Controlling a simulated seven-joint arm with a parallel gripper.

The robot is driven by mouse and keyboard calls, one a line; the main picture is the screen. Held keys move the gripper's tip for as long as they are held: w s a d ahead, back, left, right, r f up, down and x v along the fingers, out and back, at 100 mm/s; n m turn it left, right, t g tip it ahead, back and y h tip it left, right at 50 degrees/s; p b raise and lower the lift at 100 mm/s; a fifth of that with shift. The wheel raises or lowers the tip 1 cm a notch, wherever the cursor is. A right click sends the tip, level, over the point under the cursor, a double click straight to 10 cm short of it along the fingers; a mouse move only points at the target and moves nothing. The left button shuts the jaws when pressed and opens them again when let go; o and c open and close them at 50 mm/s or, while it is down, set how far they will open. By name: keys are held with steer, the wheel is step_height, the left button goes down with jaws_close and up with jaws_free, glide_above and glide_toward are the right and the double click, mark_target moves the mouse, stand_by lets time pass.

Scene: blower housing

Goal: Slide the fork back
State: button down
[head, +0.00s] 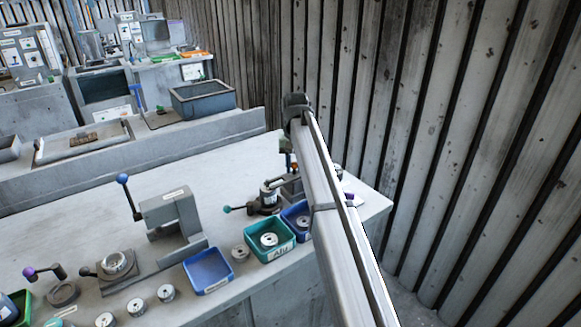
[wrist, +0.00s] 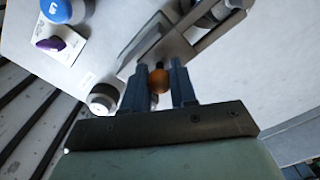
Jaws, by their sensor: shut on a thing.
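In the wrist view an orange ball knob (wrist: 158,81) sits between the two fingers of my gripper (wrist: 158,84). My gripper is shut on this knob. A dark stem runs from the knob to a grey metal fixture (wrist: 165,45) just beyond the fingertips. I cannot tell which part of this fixture is the fork.
A blue button (wrist: 56,9) and a purple knob (wrist: 50,44) lie left of my gripper in the wrist view. In the head view a green bin (head: 283,250), a blue bin (head: 208,270) and a lever press (head: 170,215) stand left of my arm. A slatted wall (head: 480,130) is close on the right.

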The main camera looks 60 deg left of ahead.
steer(key=w, duration=0.4)
steer(key=c, duration=0.9)
jaws_free()
step_height(320, 180, up, 14)
steer(key=shift+f, duration=0.1)
